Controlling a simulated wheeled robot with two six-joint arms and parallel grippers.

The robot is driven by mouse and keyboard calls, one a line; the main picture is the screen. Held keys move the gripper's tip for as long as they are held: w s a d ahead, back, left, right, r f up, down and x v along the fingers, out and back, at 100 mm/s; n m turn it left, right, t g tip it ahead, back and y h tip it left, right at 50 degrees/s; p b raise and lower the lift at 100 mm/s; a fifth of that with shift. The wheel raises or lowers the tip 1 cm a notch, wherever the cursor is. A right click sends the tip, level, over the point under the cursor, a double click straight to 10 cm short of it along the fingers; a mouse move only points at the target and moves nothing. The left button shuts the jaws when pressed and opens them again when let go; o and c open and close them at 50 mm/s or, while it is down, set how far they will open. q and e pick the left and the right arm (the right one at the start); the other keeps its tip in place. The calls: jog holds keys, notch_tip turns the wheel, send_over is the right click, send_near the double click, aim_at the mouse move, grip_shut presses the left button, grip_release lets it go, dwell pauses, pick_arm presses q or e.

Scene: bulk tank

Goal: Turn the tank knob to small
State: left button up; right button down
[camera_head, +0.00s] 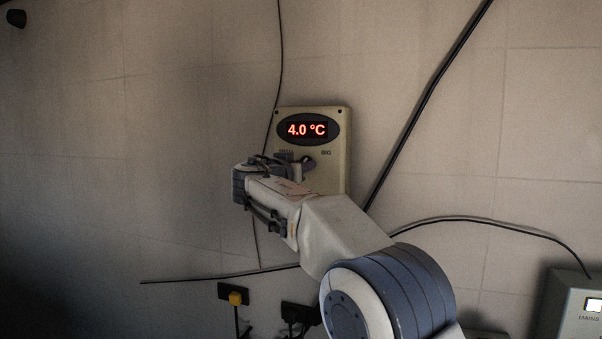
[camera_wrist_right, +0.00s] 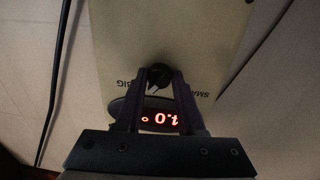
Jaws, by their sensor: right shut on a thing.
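The tank control panel (camera_head: 335,170) is a beige box on the wall with a red display (camera_head: 307,130) reading 4.0 °C. Below the display are the words SMALL and BIG (camera_head: 326,153). The dark knob (camera_wrist_right: 158,74) sits between the fingertips of my right gripper (camera_wrist_right: 160,80), which is shut on it. In the wrist view the panel appears upside down, with BIG left of the knob and SMALL right, partly cut off by a finger. In the head view my right gripper (camera_head: 300,165) reaches the panel and covers most of the knob. My left gripper is not in view.
Black cables run along the tiled wall, one (camera_head: 425,95) slanting right of the panel. Sockets, one with a yellow plug (camera_head: 235,298), are below. A grey box (camera_head: 572,308) with a lit screen stands at lower right. The wall left of the panel is mostly clear.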

jog(key=shift+s+d+r+n+t+y+b, duration=0.2)
jog(key=shift+n+b, duration=0.45)
jog(key=shift+n, duration=2.4)
jog(key=shift+w+a+f+n+t+y+b, duration=0.2)
jog(key=shift+n+b, duration=0.5)
jog(key=shift+n, duration=2.4)
jog(key=shift+s+d+r+n+t+y+b, duration=0.2)
jog(key=shift+n+b, duration=0.45)
jog(key=shift+n, duration=2.4)
jog(key=shift+w, duration=0.1)
jog(key=c, duration=0.5)
grip_release()
jog(key=shift+f, duration=0.1)
